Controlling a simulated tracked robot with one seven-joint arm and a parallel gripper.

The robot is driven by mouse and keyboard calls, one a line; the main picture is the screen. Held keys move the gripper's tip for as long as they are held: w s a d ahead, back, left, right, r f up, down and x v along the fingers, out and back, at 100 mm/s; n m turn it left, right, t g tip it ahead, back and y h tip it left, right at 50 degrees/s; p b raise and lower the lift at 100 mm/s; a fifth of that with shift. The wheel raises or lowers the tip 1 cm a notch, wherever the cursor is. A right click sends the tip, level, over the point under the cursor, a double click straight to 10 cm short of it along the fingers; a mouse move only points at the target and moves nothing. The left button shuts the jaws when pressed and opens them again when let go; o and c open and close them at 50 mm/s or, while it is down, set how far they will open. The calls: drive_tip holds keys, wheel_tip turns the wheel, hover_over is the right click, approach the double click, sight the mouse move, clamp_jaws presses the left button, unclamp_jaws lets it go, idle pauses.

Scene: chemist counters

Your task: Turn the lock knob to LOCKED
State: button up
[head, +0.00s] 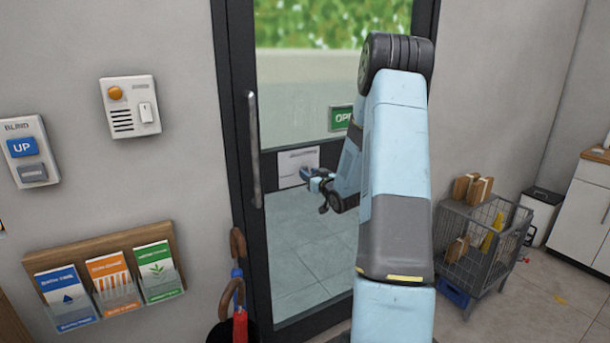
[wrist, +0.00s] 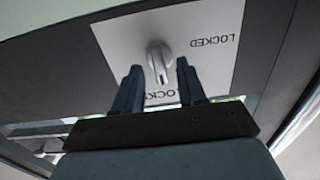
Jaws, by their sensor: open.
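The lock plate (wrist: 118,32) is a white panel with a grey lever-like lock knob (wrist: 160,62) in its middle. The knob's lever points down the wrist view, towards this second label. My gripper (wrist: 158,68) is open, with one finger on each side of the knob's lower end in the picture. I cannot tell whether they touch it. In the head view, my gripper (head: 318,182) is close to the white plate (head: 296,160) on the door.
The glass door has a dark frame (head: 232,110), a long vertical handle (head: 254,150) and a green sign (head: 341,118). Umbrellas (head: 239,300) stand at its lower left. A wire cart (head: 475,240) with parcels stands right of my arm.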

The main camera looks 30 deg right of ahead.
drive_tip(key=shift+w, duration=0.85)
